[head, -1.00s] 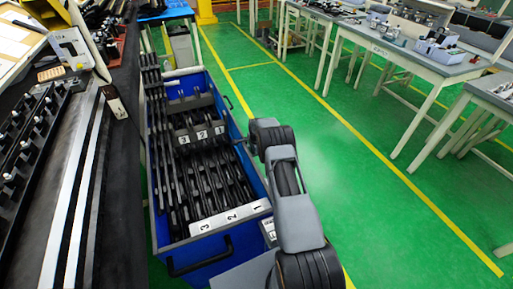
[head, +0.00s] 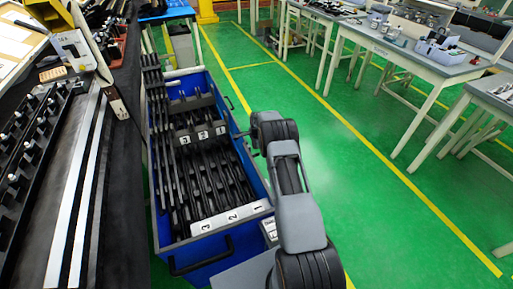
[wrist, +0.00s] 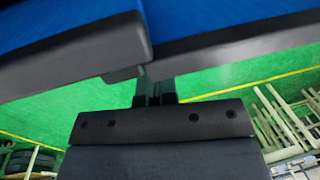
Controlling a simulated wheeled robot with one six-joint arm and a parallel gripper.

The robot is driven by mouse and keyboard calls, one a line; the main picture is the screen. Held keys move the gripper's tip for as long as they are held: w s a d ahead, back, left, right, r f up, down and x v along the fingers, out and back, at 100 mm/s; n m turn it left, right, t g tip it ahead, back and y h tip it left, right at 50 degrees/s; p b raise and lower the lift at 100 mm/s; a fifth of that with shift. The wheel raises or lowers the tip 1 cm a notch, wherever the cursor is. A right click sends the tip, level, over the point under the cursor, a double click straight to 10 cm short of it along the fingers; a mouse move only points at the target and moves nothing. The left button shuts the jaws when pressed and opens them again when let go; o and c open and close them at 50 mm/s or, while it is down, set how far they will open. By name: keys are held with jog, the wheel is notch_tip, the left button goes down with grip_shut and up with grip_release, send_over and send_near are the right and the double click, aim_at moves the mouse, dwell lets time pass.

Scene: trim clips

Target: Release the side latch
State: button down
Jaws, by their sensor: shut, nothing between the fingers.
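The blue bin (head: 262,186) stands beside the black bench, packed with black trim parts (head: 205,175). No side latch can be made out clearly in the head view. My arm reaches along the bin's right side, and its end is mostly hidden behind my own links. In the wrist view my gripper (wrist: 155,91) is shut and empty, its two dark fingers close together. They point at dark grey bars (wrist: 215,52) that cross the view under blue panels (wrist: 220,20). The fingertips overlap the bars' lower edge; I cannot tell whether they touch, or whether the bars belong to the bin.
The black bench (head: 120,190) with metal rails runs along the left. A black handle (head: 200,262) sticks out from the bin's near end. The green floor (head: 370,200) to the right is open up to the white workbenches (head: 410,75).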

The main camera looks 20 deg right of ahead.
notch_tip(320, 180, up, 11)
jog(key=s+b, duration=0.1)
jog(key=shift+s+r, duration=0.2)
jog(key=shift+s, duration=0.05)
